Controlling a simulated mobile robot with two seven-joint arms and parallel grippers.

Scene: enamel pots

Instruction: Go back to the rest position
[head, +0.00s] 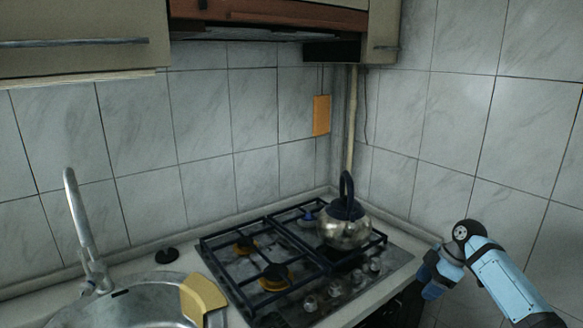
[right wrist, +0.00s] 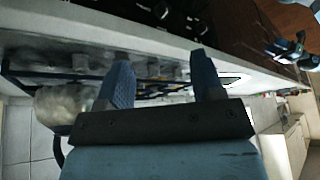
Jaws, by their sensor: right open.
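My right gripper (head: 432,279) hangs at the right of the head view, beside the front right of the stove and apart from the kettle. Its arm comes in from the lower right. In the right wrist view the two blue fingers of the gripper (right wrist: 162,72) stand wide apart with nothing between them. The left gripper does not show in the head view.
A shiny kettle (head: 344,230) with a dark handle stands on the back right of the gas stove (head: 318,290). A steel sink (head: 125,303) with a tap (head: 82,235) lies at the left. A yellow piece (head: 203,296) rests at its edge. An orange board (head: 321,115) hangs on the tiled wall.

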